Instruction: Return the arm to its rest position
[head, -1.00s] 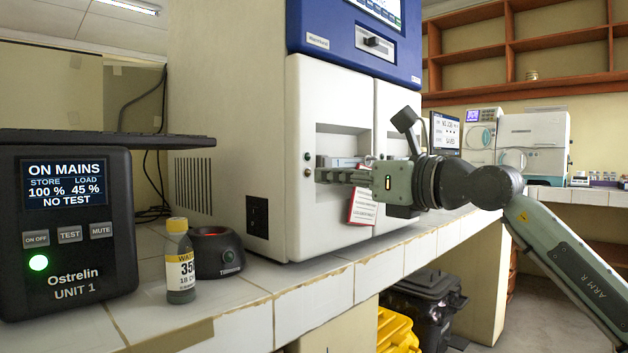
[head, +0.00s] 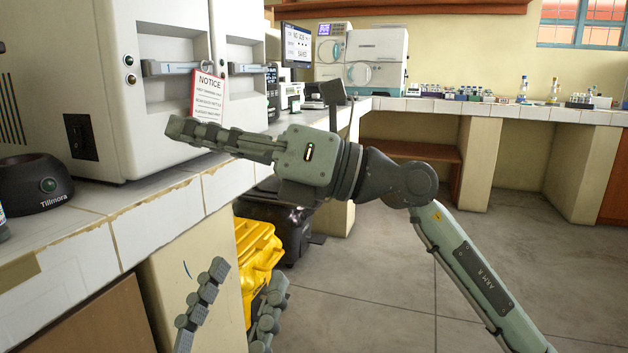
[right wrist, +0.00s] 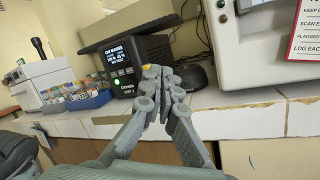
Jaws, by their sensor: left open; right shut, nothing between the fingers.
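My right arm comes in from the right in the head view, marked ARM R. Its gripper (head: 178,129) is shut and empty, pointing left in front of the white incubator (head: 150,100) and over the bench edge. The incubator's door handle (head: 170,68) is above and behind the fingers, apart from them in the picture. The right wrist view shows the fingertips (right wrist: 157,72) together with nothing between them. My left gripper (head: 248,268) shows at the bottom of the head view, fingers up and spread, empty, below bench height.
A notice card (head: 207,95) hangs at the incubator front. A black heater (head: 36,185) stands on the tiled bench (head: 150,215). The floor at right (head: 390,290) is clear. The right wrist view shows a power unit (right wrist: 120,80).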

